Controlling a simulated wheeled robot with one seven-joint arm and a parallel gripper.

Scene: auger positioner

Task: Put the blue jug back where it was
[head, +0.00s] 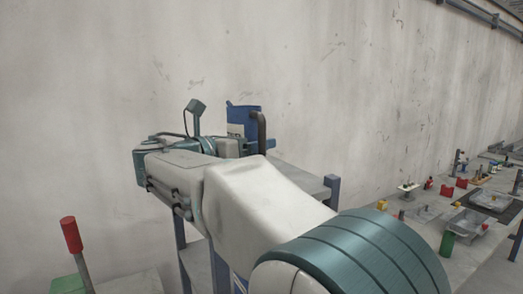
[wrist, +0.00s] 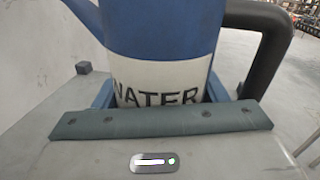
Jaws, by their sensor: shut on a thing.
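The blue jug (wrist: 155,30) fills the top middle of the wrist view, with a white band lettered WATER and a thick black handle on its right. It stands about upright. In the head view the jug (head: 243,115) shows beyond my arm, against the pale wall, its lower part hidden. My gripper (wrist: 160,95) is shut on the jug's body, a blue finger on each side of the white band. My gripper in the head view (head: 232,146) is partly hidden by my arm. I cannot tell whether the jug's base touches anything.
A grey-topped table (head: 300,180) with blue legs stands behind and below my arm. A red-handled lever (head: 71,235) stands at lower left. A long bench (head: 420,212) with trays and several small parts runs along the wall at right. The wall (head: 300,70) is close behind the jug.

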